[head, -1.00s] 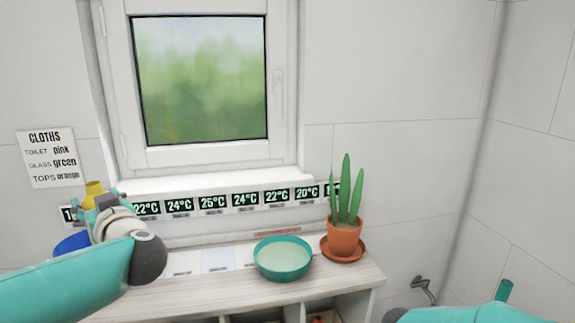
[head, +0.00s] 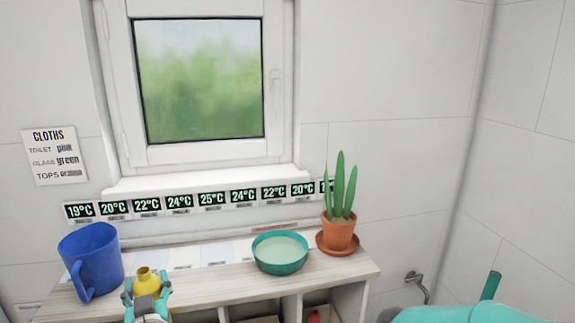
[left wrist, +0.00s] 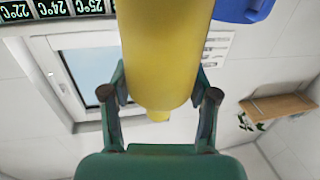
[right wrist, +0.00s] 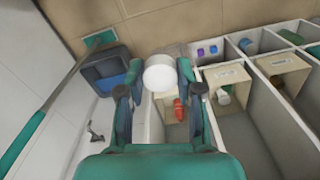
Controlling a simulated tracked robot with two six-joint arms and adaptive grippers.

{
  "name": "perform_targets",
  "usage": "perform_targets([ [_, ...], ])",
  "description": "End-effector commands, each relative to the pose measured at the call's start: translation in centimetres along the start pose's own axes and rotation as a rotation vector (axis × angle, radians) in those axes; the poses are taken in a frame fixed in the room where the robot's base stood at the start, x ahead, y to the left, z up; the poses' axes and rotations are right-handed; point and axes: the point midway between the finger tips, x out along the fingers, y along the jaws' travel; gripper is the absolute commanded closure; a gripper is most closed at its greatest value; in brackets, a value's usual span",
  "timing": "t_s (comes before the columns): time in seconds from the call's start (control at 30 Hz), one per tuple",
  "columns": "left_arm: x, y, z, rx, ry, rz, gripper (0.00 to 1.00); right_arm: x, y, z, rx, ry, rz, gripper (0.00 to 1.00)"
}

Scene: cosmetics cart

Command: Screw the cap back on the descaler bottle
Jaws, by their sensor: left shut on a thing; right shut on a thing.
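My left gripper (head: 147,297) is shut on the yellow descaler bottle (head: 146,280). The bottle is upright, with its narrow neck on top and no cap on it, in front of the shelf's front edge in the head view. In the left wrist view the bottle (left wrist: 165,50) fills the space between the fingers (left wrist: 160,95). My right gripper (right wrist: 158,75) is shut on a round white cap (right wrist: 160,73), seen in the right wrist view. The cap and bottle are apart. The head view shows only my right arm's teal link, not its gripper.
A blue jug (head: 92,260) stands on the shelf (head: 205,289) left of the bottle. A teal bowl (head: 280,253) and a potted plant (head: 340,232) stand to the right. The right wrist view shows a dark bucket (right wrist: 108,75) and open compartments (right wrist: 240,130) below.

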Motion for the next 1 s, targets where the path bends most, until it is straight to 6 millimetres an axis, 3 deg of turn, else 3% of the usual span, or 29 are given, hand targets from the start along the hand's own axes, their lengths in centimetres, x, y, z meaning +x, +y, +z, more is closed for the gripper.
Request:
perform_targets([
  [0.03,-0.7,0.9,3.5,0.011,-0.018,0.055,1.00,0.0,0.0,0.0,0.000,0.000,0.000,0.82],
  [0.2,-2.5,3.8,11.3,0.001,-0.014,0.222,1.00,0.0,0.0,0.0,0.000,0.000,0.000,0.82],
  [0.43,-4.0,6.6,18.2,-0.003,-0.003,0.377,1.00,0.0,0.0,0.0,0.000,0.000,0.000,0.82],
  [0.63,-4.7,7.8,21.0,-0.004,0.003,0.442,1.00,0.0,0.0,0.0,0.000,0.000,0.000,0.82],
  [0.7,-4.6,7.7,20.1,-0.003,0.007,0.440,1.00,-0.6,0.0,0.0,0.001,0.000,0.000,0.82],
  [1.0,-4.6,7.8,20.1,-0.002,0.006,0.440,1.00,-0.5,0.1,0.0,0.001,0.000,0.000,0.82],
])
